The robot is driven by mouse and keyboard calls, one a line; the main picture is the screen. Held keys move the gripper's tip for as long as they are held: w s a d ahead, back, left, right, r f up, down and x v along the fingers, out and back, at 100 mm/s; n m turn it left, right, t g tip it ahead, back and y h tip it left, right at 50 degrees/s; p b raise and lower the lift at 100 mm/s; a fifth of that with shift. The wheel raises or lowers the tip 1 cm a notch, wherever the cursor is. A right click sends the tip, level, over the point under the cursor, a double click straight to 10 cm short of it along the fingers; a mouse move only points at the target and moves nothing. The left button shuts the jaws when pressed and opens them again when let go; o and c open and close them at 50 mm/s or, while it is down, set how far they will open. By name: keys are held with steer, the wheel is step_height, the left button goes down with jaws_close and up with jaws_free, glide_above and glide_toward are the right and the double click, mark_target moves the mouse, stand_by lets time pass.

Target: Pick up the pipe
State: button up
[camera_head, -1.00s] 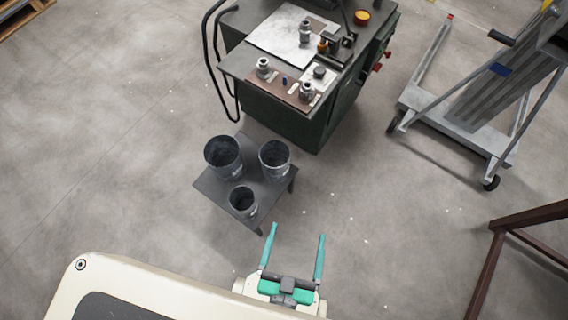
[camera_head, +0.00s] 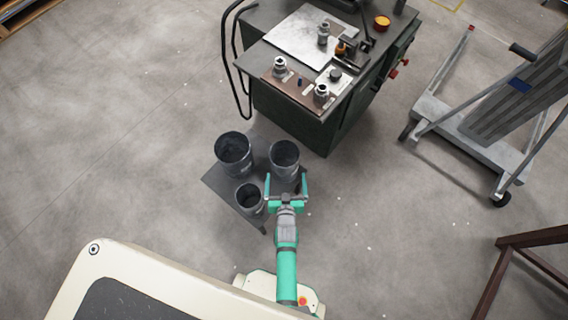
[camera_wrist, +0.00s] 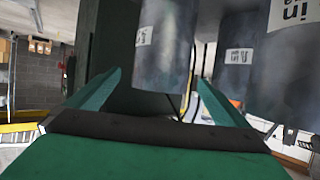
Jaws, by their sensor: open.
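Three dark grey pipes stand upright on a small dark table (camera_head: 222,184) in the head view: a wide one (camera_head: 233,150) at the back left, one (camera_head: 284,154) at the right, and a smaller one (camera_head: 249,196) in front. My gripper (camera_head: 286,180) is open, its green fingers pointing at the right pipe and near it. In the wrist view a grey pipe (camera_wrist: 163,50) with a white label is just beyond and between the open fingers (camera_wrist: 155,90). Other labelled pipes (camera_wrist: 290,70) show to its right. I cannot tell whether the fingers touch the pipe.
A dark green machine bench (camera_head: 300,100) with metal fittings stands behind the small table. A grey wheeled lift (camera_head: 480,140) is at the right, and a brown metal frame (camera_head: 500,270) at the lower right. The floor between them is clear.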

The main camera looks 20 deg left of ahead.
mark_target(284, 170)
steer(key=shift+w+a+f, duration=0.3)
steer(key=shift+w+a, duration=0.25)
steer(key=shift+w, duration=0.1)
steer(key=x, duration=0.4)
steer(key=shift+w+a+f, duration=0.1)
steer(key=shift+w, duration=0.1)
steer(key=shift+w+a+f, duration=0.2)
steer(key=shift+w+a, duration=0.05)
steer(key=shift+w, duration=0.05)
steer(key=shift+x, duration=2.6)
steer(key=shift+d+f, duration=0.2)
steer(key=shift+a, duration=0.1)
steer(key=c, duration=1.4)
